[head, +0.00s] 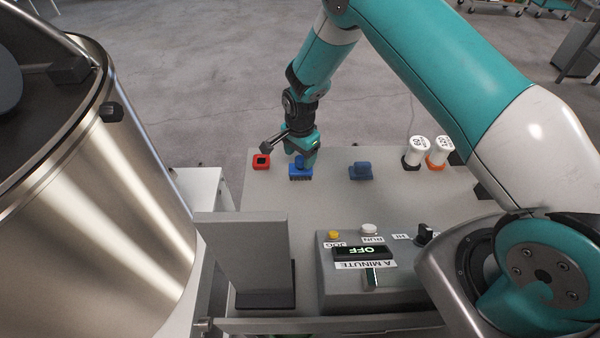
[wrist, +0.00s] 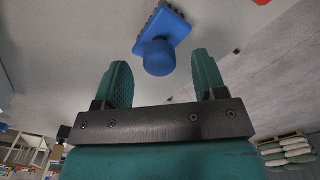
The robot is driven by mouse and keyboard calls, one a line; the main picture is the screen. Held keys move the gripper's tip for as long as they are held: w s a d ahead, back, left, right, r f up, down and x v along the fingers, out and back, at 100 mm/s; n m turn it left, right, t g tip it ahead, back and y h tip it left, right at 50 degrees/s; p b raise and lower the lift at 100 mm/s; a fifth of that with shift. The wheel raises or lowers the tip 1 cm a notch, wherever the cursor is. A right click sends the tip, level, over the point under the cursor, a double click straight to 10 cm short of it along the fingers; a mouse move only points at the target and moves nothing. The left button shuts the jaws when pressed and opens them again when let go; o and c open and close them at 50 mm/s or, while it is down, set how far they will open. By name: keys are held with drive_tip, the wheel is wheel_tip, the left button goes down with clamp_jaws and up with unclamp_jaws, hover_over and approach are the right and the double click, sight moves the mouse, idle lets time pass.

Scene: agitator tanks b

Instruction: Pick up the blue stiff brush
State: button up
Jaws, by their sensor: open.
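A bright blue brush (head: 300,174) with dark bristles along its edge and a rounded knob lies on the grey worktop (head: 330,204), towards its far left part. My gripper (head: 303,156) is just above it and hides part of its knob. In the wrist view the brush (wrist: 168,30) lies just beyond the fingertips, its round knob facing my gripper (wrist: 162,68) and roughly centred between the two fingers. The fingers are apart and hold nothing. I cannot tell whether the knob is within the fingers' depth.
A red block (head: 262,162) with a dark top sits left of the brush. A darker blue block with a handle (head: 361,171) sits to the right. Two white-topped containers (head: 416,150) stand farther right. A control box (head: 364,270) and a grey upright panel (head: 240,250) are nearer.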

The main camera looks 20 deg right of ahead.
sight(300, 158)
wheel_tip(300, 158, down, 3)
drive_tip(key=shift+f+b, duration=0.1)
drive_tip(key=shift+b, duration=0.45)
drive_tip(key=shift+c, duration=0.5)
drive_tip(key=c, duration=1)
drive_tip(key=shift+o, duration=0.2)
drive_tip(key=shift+r, duration=0.2)
wheel_tip(300, 158, up, 20)
drive_tip(key=b, duration=0.4)
